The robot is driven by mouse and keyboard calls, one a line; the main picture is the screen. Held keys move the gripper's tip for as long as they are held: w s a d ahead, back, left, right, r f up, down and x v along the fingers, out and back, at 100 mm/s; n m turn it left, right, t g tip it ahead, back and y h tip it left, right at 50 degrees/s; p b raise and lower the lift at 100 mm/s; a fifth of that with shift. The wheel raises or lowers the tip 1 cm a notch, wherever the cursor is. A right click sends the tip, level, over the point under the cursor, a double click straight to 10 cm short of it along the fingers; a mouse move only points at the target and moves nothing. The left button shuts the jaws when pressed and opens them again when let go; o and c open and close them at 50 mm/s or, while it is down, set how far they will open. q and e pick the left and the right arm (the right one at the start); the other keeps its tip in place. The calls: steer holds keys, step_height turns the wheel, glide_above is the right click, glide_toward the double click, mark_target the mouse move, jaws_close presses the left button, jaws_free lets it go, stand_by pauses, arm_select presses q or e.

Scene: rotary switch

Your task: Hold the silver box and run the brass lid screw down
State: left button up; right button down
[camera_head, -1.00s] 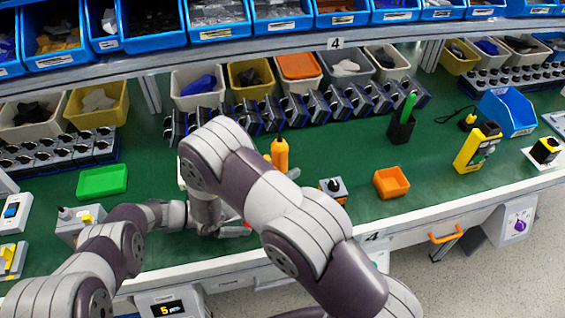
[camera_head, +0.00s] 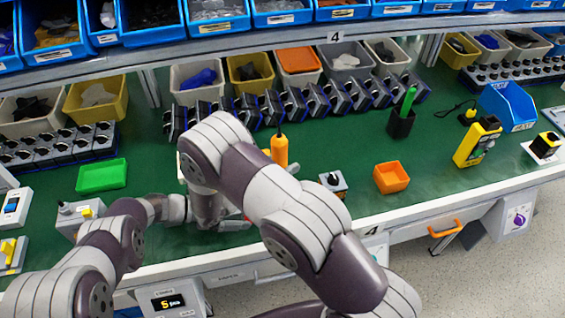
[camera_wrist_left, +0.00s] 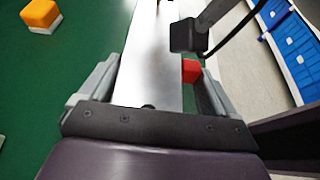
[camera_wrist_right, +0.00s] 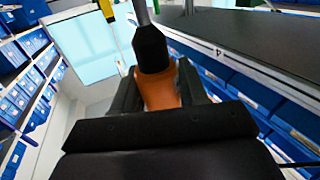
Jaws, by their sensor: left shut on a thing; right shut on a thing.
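My left gripper (camera_wrist_left: 155,76) is shut on the silver box (camera_wrist_left: 147,88), whose smooth bright face fills the gap between the fingers in the left wrist view. A red block (camera_wrist_left: 191,71) shows at its right side. My right gripper (camera_wrist_right: 157,92) is shut on an orange-handled driver (camera_wrist_right: 159,90) with a black collar and a thin shaft or cord beyond. The orange handle also shows upright in the head view (camera_head: 279,152), beside my right arm. That arm hides the silver box and most of both grippers there. I cannot make out the brass lid screw or the driver's tip.
A green tray (camera_head: 102,175) lies at the left and an orange bin (camera_head: 391,177) at the right. A small box with a black knob (camera_head: 333,184) stands between the driver and that bin. A row of dark switch units and parts bins lines the back. Open green mat lies between.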

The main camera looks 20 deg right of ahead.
mark_target(283, 156)
steer(key=shift+f, duration=0.7)
stand_by(3.2)
steer(key=shift+r, duration=2.3)
steer(key=shift+w+f, duration=0.1)
steer(key=shift+f, duration=1.6)
arm_select(q)
steer(key=o, duration=0.7)
steer(key=shift+c, duration=0.2)
steer(key=c, duration=0.6)
steer(key=shift+c, duration=0.3)
arm_select(e)
steer(key=c, duration=1.4)
jaws_free()
steer(key=shift+c, duration=0.2)
jaws_close()
